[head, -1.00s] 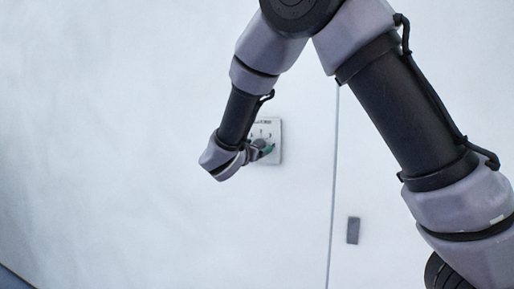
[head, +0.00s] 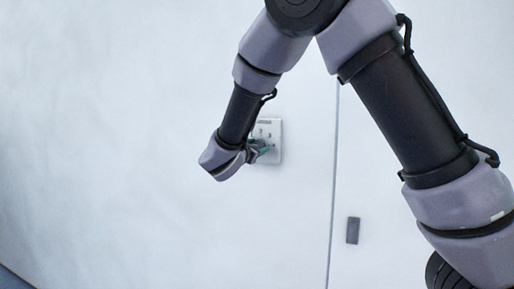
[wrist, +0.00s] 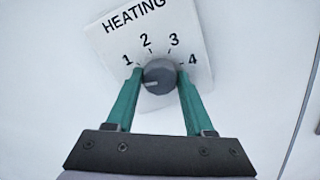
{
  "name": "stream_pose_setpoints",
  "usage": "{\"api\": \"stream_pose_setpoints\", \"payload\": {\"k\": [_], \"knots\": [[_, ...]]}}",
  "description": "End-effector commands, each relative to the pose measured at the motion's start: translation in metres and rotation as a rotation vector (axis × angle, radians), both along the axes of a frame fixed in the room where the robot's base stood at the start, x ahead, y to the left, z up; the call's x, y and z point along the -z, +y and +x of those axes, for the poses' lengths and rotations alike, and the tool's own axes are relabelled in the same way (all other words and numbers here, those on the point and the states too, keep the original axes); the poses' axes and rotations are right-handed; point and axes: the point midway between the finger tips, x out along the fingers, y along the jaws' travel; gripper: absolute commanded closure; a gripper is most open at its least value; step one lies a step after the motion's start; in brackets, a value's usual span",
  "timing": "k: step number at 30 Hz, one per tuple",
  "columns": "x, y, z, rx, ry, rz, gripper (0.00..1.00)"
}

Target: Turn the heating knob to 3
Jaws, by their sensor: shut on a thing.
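The grey round heating knob (wrist: 158,84) sits on a white square panel marked HEATING (wrist: 190,28), with the numbers 1, 2, 3 and 4 arched around it. A short pale mark on the knob's face lies at its lower left in the wrist view, away from the numeral 3. My gripper (wrist: 160,74) has its two green fingers on opposite sides of the knob and is shut on it. In the head view the panel (head: 275,135) is on the wall, and my gripper (head: 262,150) covers much of the knob.
The wall around the panel is plain white and clear. A thin vertical seam (head: 333,180) runs to the right of the panel. A small dark grey rectangular plate (head: 353,230) is on the wall at the lower right.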

Motion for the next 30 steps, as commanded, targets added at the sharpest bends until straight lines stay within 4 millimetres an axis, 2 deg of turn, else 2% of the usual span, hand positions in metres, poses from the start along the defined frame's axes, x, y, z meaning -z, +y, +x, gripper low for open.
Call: {"api": "stream_pose_setpoints", "payload": {"k": [30], "knots": [[0.0010,-0.0001,-0.0005,0.001,-0.326,0.905,1.00]]}}
